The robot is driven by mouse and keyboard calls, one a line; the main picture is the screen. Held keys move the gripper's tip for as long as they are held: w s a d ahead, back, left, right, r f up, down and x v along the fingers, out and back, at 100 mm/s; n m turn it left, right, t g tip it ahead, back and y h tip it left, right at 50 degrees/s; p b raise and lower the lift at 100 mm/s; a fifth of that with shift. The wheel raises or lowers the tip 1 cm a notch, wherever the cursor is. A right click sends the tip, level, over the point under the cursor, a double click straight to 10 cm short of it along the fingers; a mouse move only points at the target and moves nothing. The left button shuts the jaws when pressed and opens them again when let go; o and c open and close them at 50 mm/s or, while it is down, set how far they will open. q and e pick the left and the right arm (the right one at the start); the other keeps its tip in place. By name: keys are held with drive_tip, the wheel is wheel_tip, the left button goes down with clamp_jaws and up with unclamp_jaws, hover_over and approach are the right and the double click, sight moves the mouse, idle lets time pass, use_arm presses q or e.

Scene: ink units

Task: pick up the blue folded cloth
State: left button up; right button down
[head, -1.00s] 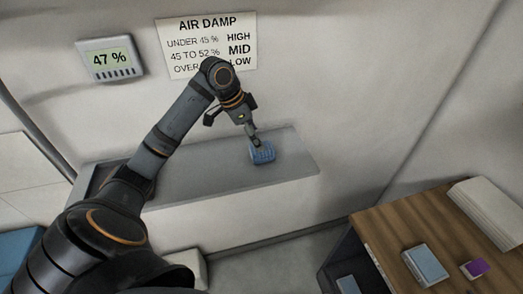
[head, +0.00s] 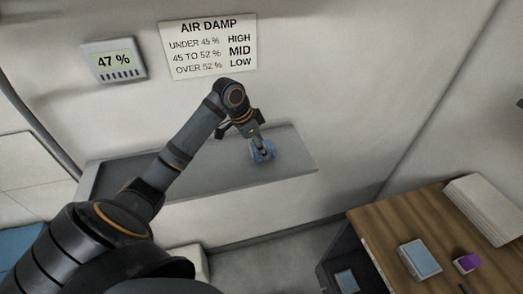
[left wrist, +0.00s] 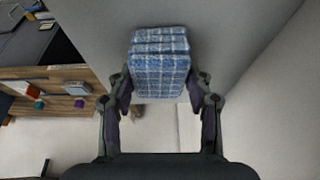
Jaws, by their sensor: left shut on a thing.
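The blue folded cloth (head: 269,154) is at the right part of the grey shelf (head: 205,175) in the head view. My left gripper (head: 262,148) has come down over it and covers part of it. In the left wrist view the cloth (left wrist: 160,72) is a checked blue-and-white stack of folds between the two fingers of the left gripper (left wrist: 159,88), which are shut on it. I cannot tell whether the cloth still touches the shelf. My right gripper is not in view.
A wall display (head: 114,61) reads 47 %. An AIR DAMP sign (head: 209,50) hangs beside it. A wooden table (head: 395,225) at the lower right holds a light blue block (head: 420,260), a purple-topped item (head: 467,262) and a pale stack (head: 490,208). The shelf's right end is bare.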

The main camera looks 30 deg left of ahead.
use_arm(q)
drive_tip(key=shift+c, duration=0.3)
drive_tip(key=shift+r+b, duration=0.45)
drive_tip(key=shift+r, duration=0.05)
drive_tip(key=shift+w+r+b, duration=0.1)
drive_tip(key=shift+r+b, duration=0.45)
drive_tip(key=shift+r, duration=0.2)
drive_tip(key=s+d+r+b, duration=0.2)
drive_tip(key=s+r+b, duration=0.1)
drive_tip(key=s+r, duration=0.2)
drive_tip(key=s+d+r+b, duration=0.2)
drive_tip(key=s+r, duration=0.3)
drive_tip(key=s, duration=0.3)
drive_tip(key=shift+s+d+r+b, duration=0.25)
drive_tip(key=shift+d+b, duration=0.15)
drive_tip(key=shift+b, duration=0.1)
drive_tip(key=o, duration=0.5)
drive_tip(key=shift+w, duration=0.1)
drive_tip(key=c, duration=0.4)
